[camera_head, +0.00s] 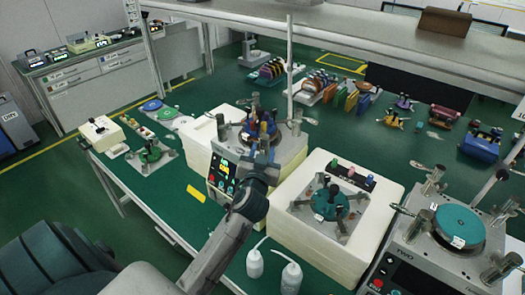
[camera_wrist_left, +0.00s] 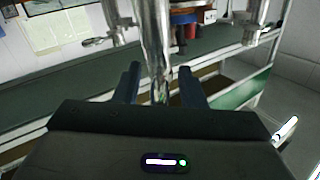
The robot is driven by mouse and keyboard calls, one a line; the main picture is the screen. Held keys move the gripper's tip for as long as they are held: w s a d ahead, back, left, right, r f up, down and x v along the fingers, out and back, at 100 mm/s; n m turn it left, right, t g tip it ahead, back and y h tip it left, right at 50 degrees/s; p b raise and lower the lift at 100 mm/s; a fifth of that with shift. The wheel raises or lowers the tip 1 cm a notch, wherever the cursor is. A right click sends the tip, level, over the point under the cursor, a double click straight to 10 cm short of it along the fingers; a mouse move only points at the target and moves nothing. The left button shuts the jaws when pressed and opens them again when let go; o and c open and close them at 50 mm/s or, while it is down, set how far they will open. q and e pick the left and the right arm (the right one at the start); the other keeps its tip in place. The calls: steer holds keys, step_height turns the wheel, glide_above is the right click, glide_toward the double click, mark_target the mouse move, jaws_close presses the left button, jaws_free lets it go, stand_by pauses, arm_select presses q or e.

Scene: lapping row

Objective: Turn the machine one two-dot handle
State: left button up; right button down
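A cream-cased machine with a lit yellow display (camera_head: 222,168) stands behind my left arm. The rightmost machine (camera_head: 420,262) is marked TWO. Metal posts with small lever handles, one being this handle (camera_head: 302,119), stand around the cream machine's top. No dot marks can be made out. My left gripper (camera_head: 262,130) is over that top, partly hiding it. In the left wrist view, my gripper's dark fingers (camera_wrist_left: 160,85) stand apart, with a shiny metal post (camera_wrist_left: 156,45) between them. Gaps show beside the post, so no grip on it is visible. My right gripper is out of view.
A white block with a teal plate (camera_head: 330,203) stands right of the arm. Two white bottles (camera_head: 290,278) are close in front of it. A small fixture plate (camera_head: 150,158) lies to the left. Green bench shows around a yellow label (camera_head: 196,193).

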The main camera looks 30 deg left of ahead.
arm_select(q)
jaws_close()
